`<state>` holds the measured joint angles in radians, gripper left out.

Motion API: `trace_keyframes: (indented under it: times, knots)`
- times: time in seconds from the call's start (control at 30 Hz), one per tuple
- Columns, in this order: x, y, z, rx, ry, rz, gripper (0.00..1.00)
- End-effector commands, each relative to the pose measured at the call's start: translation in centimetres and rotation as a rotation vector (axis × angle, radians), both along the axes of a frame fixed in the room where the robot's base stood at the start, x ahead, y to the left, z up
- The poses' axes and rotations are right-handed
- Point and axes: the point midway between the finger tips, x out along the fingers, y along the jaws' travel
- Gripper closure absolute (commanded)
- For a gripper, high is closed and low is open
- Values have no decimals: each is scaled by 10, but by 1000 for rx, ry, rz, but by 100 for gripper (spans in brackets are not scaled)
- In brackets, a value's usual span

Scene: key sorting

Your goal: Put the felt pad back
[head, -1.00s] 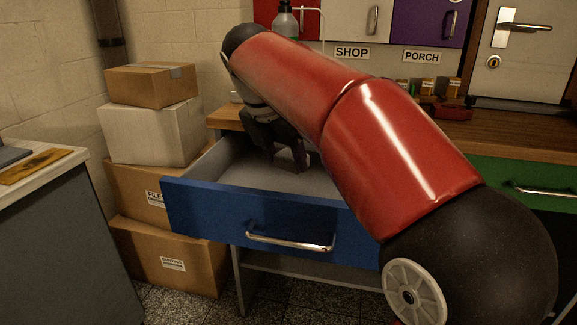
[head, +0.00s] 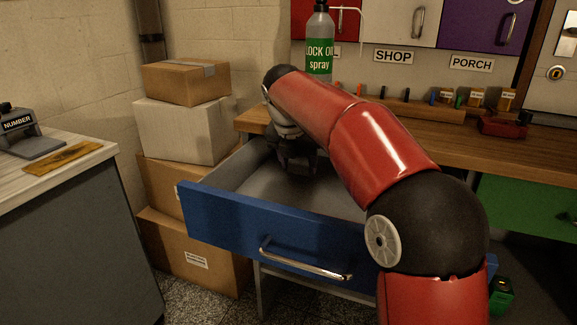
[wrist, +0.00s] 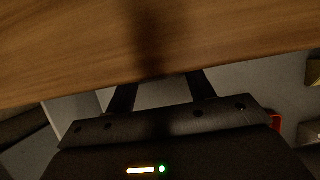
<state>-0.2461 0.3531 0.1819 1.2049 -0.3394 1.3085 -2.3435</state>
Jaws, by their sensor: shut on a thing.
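My gripper (head: 296,172) is low inside the open blue drawer (head: 262,232), near its back left, below the worktop level. In the wrist view its two dark fingers (wrist: 162,82) stand apart and reach under the edge of the wooden worktop (wrist: 130,45), which hides their tips. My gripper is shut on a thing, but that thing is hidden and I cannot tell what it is. I cannot make out the felt pad in either view. The visible drawer floor (head: 335,195) looks grey and bare.
Stacked cardboard boxes (head: 185,82) stand left of the drawer. A green-labelled spray bottle (head: 319,45) stands at the back of the worktop. A wooden rack (head: 400,106) and a red object (head: 502,125) are further right. A grey counter (head: 70,235) is at the left.

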Motion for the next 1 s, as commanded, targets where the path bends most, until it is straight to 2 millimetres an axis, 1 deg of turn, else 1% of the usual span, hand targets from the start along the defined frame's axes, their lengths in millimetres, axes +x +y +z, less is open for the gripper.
trace_keyframes:
  times: [0.03,0.1,0.23,0.37,0.53,0.9,0.93,1.0]
  knots:
    - [8,9,1,-1,0,3,68]
    - [15,16,1,-1,0,2,68]
    - [21,24,0,-1,0,0,68]
    - [22,24,-10,-1,1,-2,68]
    - [21,24,-34,-2,1,0,68]
    - [21,24,-38,-1,0,0,68]
    - [21,24,-37,-1,0,-1,44]
    - [21,24,-37,-1,0,-1,35]
